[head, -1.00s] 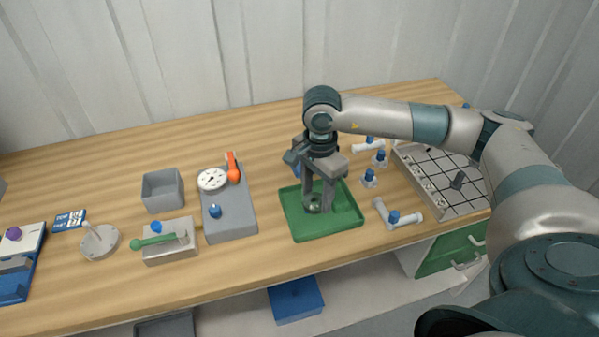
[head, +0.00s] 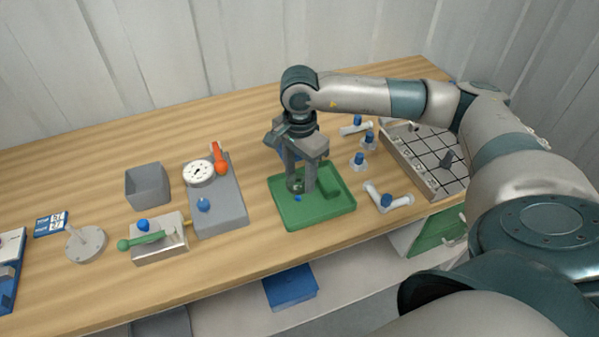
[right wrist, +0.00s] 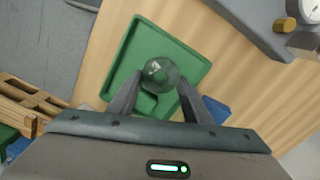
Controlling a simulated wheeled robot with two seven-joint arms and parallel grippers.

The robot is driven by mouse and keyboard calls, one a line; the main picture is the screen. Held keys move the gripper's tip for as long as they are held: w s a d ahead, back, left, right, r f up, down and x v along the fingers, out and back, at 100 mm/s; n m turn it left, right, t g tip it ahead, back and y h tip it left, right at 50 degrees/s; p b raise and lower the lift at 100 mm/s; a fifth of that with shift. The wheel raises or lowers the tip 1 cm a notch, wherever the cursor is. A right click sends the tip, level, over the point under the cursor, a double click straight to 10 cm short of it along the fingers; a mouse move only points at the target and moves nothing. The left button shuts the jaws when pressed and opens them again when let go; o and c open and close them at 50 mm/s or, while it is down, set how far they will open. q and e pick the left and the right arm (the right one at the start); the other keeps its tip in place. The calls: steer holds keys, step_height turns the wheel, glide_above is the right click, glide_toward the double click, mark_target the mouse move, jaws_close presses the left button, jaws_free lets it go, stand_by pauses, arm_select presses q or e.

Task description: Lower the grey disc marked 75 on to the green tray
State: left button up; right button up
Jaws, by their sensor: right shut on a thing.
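The green tray (head: 335,208) lies on the wooden bench, right of the middle in the head view. It also shows in the right wrist view (right wrist: 140,42). My right gripper (head: 302,188) points down over the tray. It is shut on a round, grey-green, glassy-looking disc (right wrist: 160,75), which sits between the fingertips inside the tray's outline in the right wrist view. The fingers partly hide the disc in the head view, and no marking on it is readable. I cannot tell whether it touches the tray floor. My left gripper is not in view.
Left of the tray stand a grey block (head: 222,212) with a white dial (head: 199,173) and an orange-handled part (head: 220,160). Right of it are blue-capped white fittings (head: 387,201) and a gridded rack (head: 425,150). Bare bench lies in front of the tray.

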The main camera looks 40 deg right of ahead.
mark_target(300, 186)
steer(key=shift+f, duration=1)
steer(key=shift+f+b, duration=0.6)
steer(key=shift+f, duration=0.25)
steer(key=shift+f+b, duration=0.3)
steer(key=shift+b, duration=0.05)
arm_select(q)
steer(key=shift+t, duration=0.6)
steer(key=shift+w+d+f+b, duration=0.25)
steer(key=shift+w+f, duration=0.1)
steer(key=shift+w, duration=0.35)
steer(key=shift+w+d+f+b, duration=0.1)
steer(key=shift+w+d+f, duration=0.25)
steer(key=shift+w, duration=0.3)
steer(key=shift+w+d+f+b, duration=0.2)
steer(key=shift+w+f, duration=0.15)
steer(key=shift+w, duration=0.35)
arm_select(e)
steer(key=shift+f, duration=0.5)
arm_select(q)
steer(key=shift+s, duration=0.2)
arm_select(e)
steer(key=o, duration=1.1)
steer(key=shift+r, duration=0.1)
